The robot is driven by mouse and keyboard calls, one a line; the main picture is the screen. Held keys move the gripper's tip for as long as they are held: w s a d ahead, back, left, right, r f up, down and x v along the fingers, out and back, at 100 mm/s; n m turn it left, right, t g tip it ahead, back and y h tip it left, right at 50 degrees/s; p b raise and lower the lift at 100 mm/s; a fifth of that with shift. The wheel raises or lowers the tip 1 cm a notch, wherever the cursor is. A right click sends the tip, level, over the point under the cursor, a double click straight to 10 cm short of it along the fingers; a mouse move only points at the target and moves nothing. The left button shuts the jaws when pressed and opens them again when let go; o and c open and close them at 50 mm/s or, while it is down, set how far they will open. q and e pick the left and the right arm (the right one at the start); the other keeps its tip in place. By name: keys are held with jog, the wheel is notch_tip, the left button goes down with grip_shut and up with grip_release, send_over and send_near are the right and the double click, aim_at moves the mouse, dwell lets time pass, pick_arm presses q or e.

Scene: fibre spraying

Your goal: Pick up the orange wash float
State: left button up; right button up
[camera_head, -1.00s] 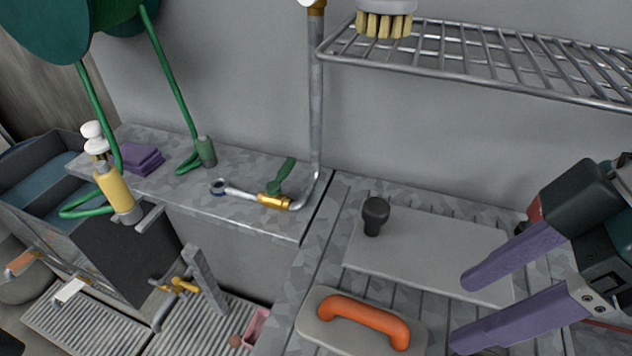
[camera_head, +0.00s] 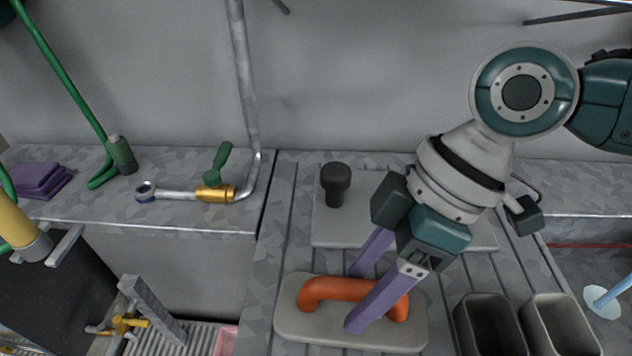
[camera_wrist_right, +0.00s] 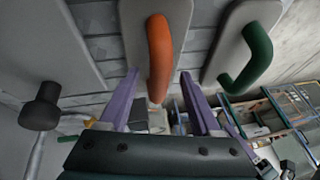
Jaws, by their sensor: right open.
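The orange wash float has a grey flat base (camera_head: 290,322) and an orange arched handle (camera_head: 325,288). It lies on the slatted grey worktop with its handle up. My right gripper (camera_head: 357,300) is open, with its purple fingers pointing down over the float. In the head view one finger crosses in front of the handle and the other is behind it. In the right wrist view the orange handle (camera_wrist_right: 159,50) shows between the two spread fingers (camera_wrist_right: 155,88), with nothing held. My left gripper is not in view.
A grey plate with a black knob (camera_head: 336,178) lies behind the float. Two open bins (camera_head: 492,325) stand to the right. A float with a green handle (camera_wrist_right: 255,55) shows in the right wrist view. A pipe with a green-levered valve (camera_head: 216,190) lies on the left ledge.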

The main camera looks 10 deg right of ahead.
jog(key=shift+a+f, duration=0.25)
jog(key=shift+f, duration=0.3)
grip_shut()
